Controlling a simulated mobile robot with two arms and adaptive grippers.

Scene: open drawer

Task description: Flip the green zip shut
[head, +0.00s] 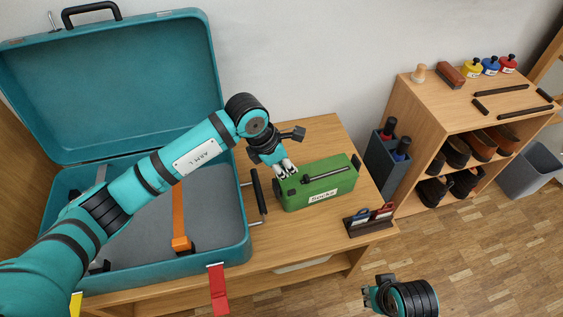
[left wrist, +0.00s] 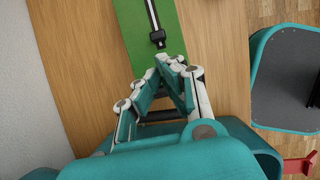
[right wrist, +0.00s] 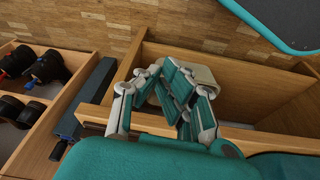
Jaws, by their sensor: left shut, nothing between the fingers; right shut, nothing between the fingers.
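A green bag (head: 318,191) labelled "Socks" lies on the wooden table, with a dark zip strip (head: 328,174) along its top. In the left wrist view the zip's black pull (left wrist: 157,37) sits at the strip's near end. My left gripper (head: 287,172) is shut and empty at the bag's left end; its fingertips (left wrist: 170,62) show just short of the pull, and I cannot tell whether they touch the bag. My right gripper (head: 369,293) is low at the front, shut and empty; in the right wrist view its fingertips (right wrist: 172,70) are over an open drawer.
An open teal suitcase (head: 235,257) with an orange strap (head: 178,215) lies left of the bag. A small dark holder (head: 370,226) with red and blue items stands at the table's right front. A grey bin (head: 383,165) and a shoe shelf (head: 430,105) are to the right.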

